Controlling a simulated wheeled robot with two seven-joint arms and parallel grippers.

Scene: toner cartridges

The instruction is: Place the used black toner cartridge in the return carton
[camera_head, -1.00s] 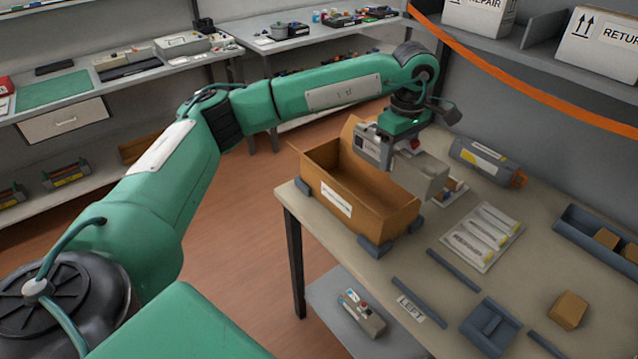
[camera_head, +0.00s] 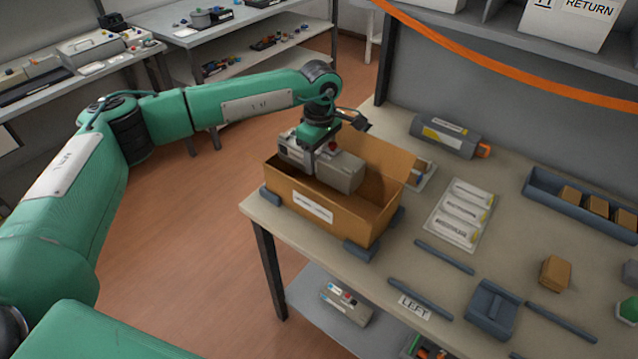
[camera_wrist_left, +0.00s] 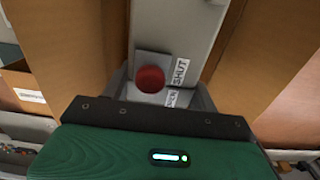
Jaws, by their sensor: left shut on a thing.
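My left gripper (camera_head: 314,158) points down over the return carton and is shut on a grey toner cartridge (camera_head: 345,173). The cartridge lies across the mouth of the open brown carton (camera_head: 285,199), roughly level. I cannot tell how far its underside is below the rim. In the left wrist view the cartridge (camera_wrist_left: 172,25) sits between the fingers, with a red knob and a label reading SHUT. Brown carton walls (camera_wrist_left: 255,60) show on both sides of it. The cartridge looks grey, not black. My right gripper is not in view.
The carton stands at the table's (camera_head: 420,285) left edge between dark corner blocks (camera_head: 361,250). A dark grey cartridge with a yellow label (camera_head: 447,138) lies behind it. A white sheet (camera_head: 460,213) and a blue tray (camera_head: 575,205) are to the right. An orange strap (camera_head: 490,65) crosses above.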

